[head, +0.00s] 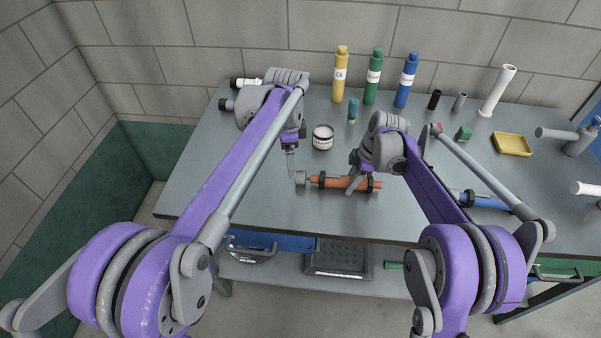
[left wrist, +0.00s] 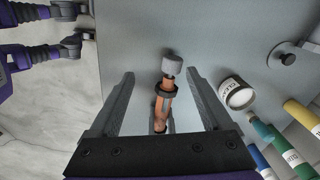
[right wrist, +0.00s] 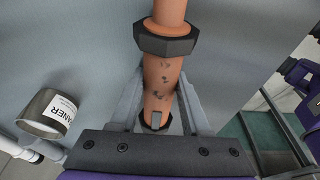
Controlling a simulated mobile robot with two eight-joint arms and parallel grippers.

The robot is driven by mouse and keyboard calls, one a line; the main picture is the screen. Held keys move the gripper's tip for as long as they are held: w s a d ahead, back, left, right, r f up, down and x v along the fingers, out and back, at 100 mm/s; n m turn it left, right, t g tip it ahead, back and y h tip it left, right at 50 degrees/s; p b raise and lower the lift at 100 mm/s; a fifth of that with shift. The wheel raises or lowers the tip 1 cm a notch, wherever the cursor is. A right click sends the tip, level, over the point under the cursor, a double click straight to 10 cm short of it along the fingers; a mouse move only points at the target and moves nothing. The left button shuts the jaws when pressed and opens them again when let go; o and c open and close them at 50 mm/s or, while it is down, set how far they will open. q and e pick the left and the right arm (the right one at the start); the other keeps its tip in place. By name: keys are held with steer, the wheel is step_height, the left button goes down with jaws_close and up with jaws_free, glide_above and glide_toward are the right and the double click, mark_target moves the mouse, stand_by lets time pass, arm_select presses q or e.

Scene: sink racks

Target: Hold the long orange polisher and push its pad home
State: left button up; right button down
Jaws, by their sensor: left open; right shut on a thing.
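The long orange polisher (head: 328,182) lies level near the table's front edge, with black rings around its body. Its light grey pad (head: 301,178) is at its left end; the pad also shows in the left wrist view (left wrist: 172,65), with a bit of orange between it and the nearest black ring. My right gripper (head: 354,186) is shut on the polisher's body toward its right end; the right wrist view shows its fingers on both sides of the orange body (right wrist: 160,75). My left gripper (head: 292,172) is open, close to the pad end.
Yellow (head: 340,75), green (head: 373,78) and blue (head: 406,82) bottles stand at the back. A blue tool (head: 485,201) lies right, partly behind my right arm. A yellow tray (head: 512,145) is farther right.

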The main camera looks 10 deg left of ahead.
mark_target(303, 173)
arm_select(q)
steer(key=w, duration=0.1)
steer(key=w+d+f+m, duration=0.1)
steer(key=w+d+m, duration=0.1)
steer(key=shift+w+f+g, duration=0.15)
steer(key=shift+f+g, duration=0.15)
steer(key=shift+f, duration=0.05)
steer(key=shift+w+d+f+m, duration=0.15)
steer(key=shift+w+f+m, duration=0.15)
steer(key=shift+m, duration=0.1)
step_height(303, 173, down, 10)
steer(key=shift+r, duration=0.15)
steer(key=c, duration=1.2)
steer(key=shift+d, duration=0.75)
steer(key=o, duration=1.2)
